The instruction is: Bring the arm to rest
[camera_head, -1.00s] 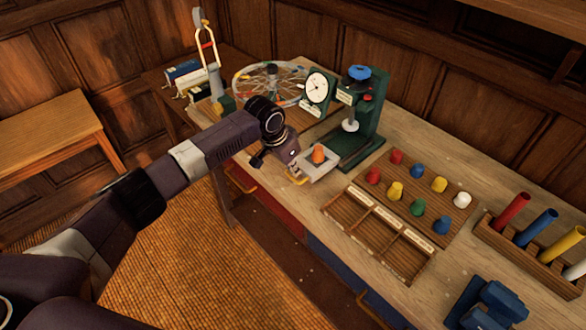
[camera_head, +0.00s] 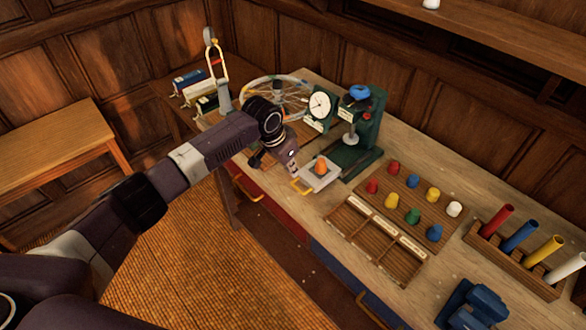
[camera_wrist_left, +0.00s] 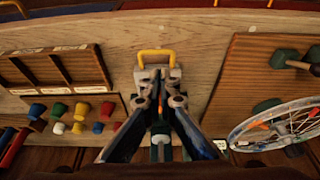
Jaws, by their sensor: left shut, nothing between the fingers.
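My left arm (camera_head: 200,155) reaches in from the left over the wooden bench (camera_head: 460,255). My left gripper (camera_head: 295,172) is shut and empty, beside a small pale tray (camera_head: 325,183) with a yellow handle (camera_head: 300,187). An orange piece (camera_head: 320,167) stands on that tray. In the left wrist view the closed fingers (camera_wrist_left: 160,80) point toward the yellow handle (camera_wrist_left: 157,57); I cannot tell whether they touch it. They hide most of the tray there. My right gripper is not in view.
A green press (camera_head: 362,130) and a dial gauge (camera_head: 320,106) stand behind the tray. A spoked wheel (camera_head: 280,92) is at the back left. A divided box (camera_head: 370,240), a board of coloured knobs (camera_head: 413,216) and a peg rack (camera_head: 510,260) lie to the right.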

